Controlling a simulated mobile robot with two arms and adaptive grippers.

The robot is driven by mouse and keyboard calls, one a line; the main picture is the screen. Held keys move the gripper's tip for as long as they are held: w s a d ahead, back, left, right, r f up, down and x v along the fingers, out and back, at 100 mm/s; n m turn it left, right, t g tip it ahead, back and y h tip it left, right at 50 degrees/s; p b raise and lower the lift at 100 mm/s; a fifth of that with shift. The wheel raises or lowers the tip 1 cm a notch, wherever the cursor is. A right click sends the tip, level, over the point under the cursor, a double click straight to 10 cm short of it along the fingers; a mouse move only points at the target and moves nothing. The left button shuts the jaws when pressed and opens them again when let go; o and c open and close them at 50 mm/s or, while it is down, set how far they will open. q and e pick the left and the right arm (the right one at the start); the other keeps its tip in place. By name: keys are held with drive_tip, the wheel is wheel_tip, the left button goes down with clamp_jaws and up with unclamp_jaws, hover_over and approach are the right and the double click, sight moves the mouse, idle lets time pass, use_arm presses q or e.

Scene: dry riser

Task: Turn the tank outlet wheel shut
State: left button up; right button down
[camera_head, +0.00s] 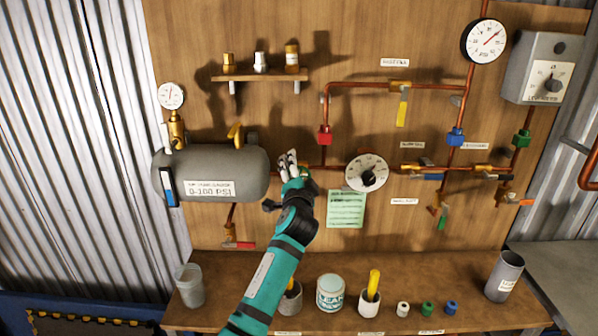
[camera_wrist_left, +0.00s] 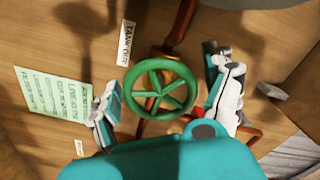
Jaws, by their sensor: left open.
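The tank outlet wheel (camera_wrist_left: 160,91) is a green spoked handwheel on a copper pipe in the left wrist view, next to a "TANK OUT" label (camera_wrist_left: 126,43). My left gripper (camera_wrist_left: 170,88) is open, with one finger on each side of the wheel. I cannot tell whether the fingers touch its rim. In the head view my left gripper (camera_head: 291,166) reaches up to the pipe just right of the grey tank (camera_head: 230,165); the wheel is hidden there behind the gripper. My right gripper is not in view.
A green note (camera_head: 346,209) hangs on the board right of my left wrist. A white dial (camera_head: 366,173) and copper pipes with coloured valves lie further right. Below, a wooden bench (camera_head: 400,318) holds cups, a tin (camera_head: 330,293) and small caps.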

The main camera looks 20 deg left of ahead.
use_arm(q)
drive_tip(key=c, duration=1.3)
drive_tip(key=shift+f, duration=0.1)
drive_tip(key=shift+c, duration=1.1)
